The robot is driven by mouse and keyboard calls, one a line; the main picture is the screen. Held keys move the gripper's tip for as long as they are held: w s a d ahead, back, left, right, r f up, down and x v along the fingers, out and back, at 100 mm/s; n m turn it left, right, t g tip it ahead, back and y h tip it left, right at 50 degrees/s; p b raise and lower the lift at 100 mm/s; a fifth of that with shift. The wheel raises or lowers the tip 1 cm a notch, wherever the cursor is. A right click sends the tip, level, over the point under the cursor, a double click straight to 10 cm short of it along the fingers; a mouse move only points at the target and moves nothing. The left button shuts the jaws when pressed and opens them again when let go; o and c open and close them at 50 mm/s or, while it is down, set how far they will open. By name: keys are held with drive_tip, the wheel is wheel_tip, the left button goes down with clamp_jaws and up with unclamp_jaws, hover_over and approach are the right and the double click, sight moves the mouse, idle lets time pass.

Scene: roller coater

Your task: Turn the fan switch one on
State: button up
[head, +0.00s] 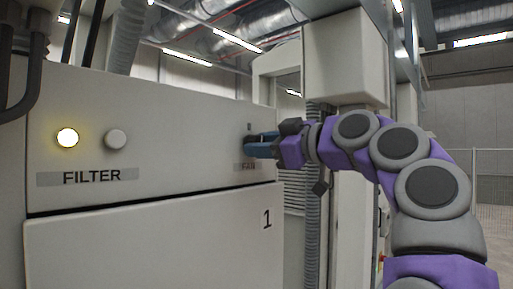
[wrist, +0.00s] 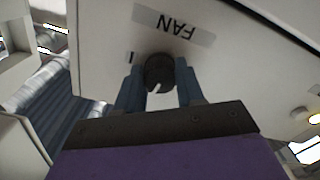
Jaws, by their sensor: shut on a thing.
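The fan switch (wrist: 159,73) is a round black knob with a white pointer mark, on the pale panel beside an upside-down "FAN" label (wrist: 174,24) in the wrist view. My gripper (wrist: 160,84) has its blue fingers on both sides of the knob and is shut on it. In the head view my gripper (head: 262,146) reaches the right end of the cabinet panel from the right. There the fingers hide most of the knob and part of its label.
A lower door (head: 150,245) is marked "1". A pale upright column (head: 345,60) stands behind my arm.

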drive_tip(key=m+p, duration=0.1)
drive_tip(key=m, duration=0.3)
drive_tip(key=m+p, duration=0.1)
drive_tip(key=m, duration=0.3)
drive_tip(key=m+p, duration=0.1)
drive_tip(key=m, duration=0.3)
drive_tip(key=shift+s+d+r+m, duration=0.2)
drive_tip(key=shift+r+m, duration=0.1)
drive_tip(key=shift+m, duration=1.8)
drive_tip(key=o, duration=0.7)
drive_tip(key=shift+c, duration=0.2)
drive_tip(key=o, duration=0.4)
drive_tip(key=shift+w+d+f, duration=0.1)
drive_tip(key=shift+d+f, duration=0.05)
drive_tip(key=shift+d, duration=0.55)
